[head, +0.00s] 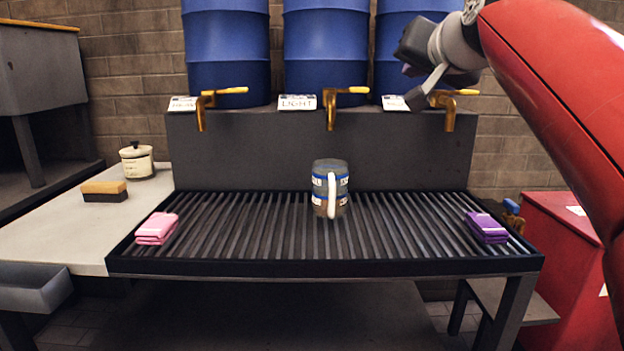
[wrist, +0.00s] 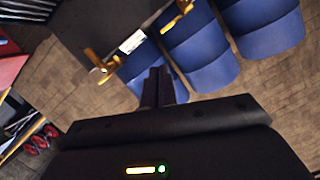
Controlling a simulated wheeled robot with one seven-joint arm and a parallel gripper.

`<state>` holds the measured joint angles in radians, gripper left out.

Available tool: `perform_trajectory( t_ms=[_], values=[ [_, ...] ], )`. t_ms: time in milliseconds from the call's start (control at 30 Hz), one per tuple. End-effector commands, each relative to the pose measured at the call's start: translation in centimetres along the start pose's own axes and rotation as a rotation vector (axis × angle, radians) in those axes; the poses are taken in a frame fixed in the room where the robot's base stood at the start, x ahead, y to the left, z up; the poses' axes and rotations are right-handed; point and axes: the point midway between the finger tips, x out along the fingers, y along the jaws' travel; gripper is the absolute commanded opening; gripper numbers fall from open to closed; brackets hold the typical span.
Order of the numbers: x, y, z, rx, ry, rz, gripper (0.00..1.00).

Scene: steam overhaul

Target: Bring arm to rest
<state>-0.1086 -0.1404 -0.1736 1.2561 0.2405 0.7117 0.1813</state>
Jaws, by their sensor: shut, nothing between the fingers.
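My gripper (head: 414,98) is raised at the upper right of the head view, in front of the right blue barrel and close to the left of the right tap in the picture. In the wrist view its two dark fingers (wrist: 160,75) are together with nothing between them. My red arm reaches in from the right edge.
A jug (head: 331,187) with a white handle stands on the slatted rack (head: 260,262). Folded pink cloth (head: 157,228) and purple cloth (head: 487,227) lie on its sides. Brass taps (head: 331,107) jut out below the blue barrels (head: 326,45). A red cabinet (head: 565,240) stands right.

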Motion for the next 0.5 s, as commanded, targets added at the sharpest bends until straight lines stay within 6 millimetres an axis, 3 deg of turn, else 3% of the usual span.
perform_trajectory(
  t_ms=[267,500],
  values=[
    [-0.8,1.7,4.0,-0.023,-0.083,0.033,0.00],
    [-2.3,3.9,10.1,-0.063,-0.203,0.076,0.00]
  ],
)
